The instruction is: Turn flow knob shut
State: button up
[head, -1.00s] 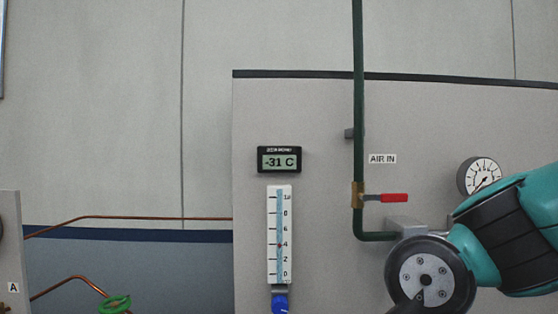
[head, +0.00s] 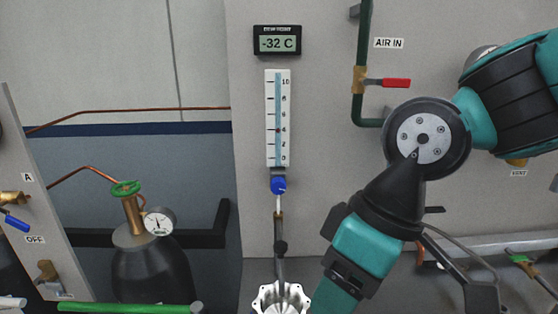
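The blue flow knob (head: 278,185) sits at the foot of the upright flow meter (head: 278,118) on the grey panel. The meter has a scale up to 10, and its red float is near 4. Nothing touches the knob. A thin line runs from below the knob down to a bright metal housing (head: 282,299) at the bottom edge. My teal and black arm stands to the right of the knob and runs down out of the picture. My gripper is not in view.
A dew point display (head: 278,40) reads -32 C above the meter. A red-handled valve (head: 388,82) is on the green air pipe, behind my arm. A dark cylinder (head: 152,270) with a green handwheel and gauge stands left. The panel around the knob is clear.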

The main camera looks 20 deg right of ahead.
aim_at(278, 186)
jog(key=u, duration=0.5)
jog(key=k, duration=1.2)
jog(key=u, duration=1.25)
jog(key=i, duration=1.15)
jog(key=z, duration=1.1)
jog(key=i, duration=0.4)
jog(key=z, duration=0.1)
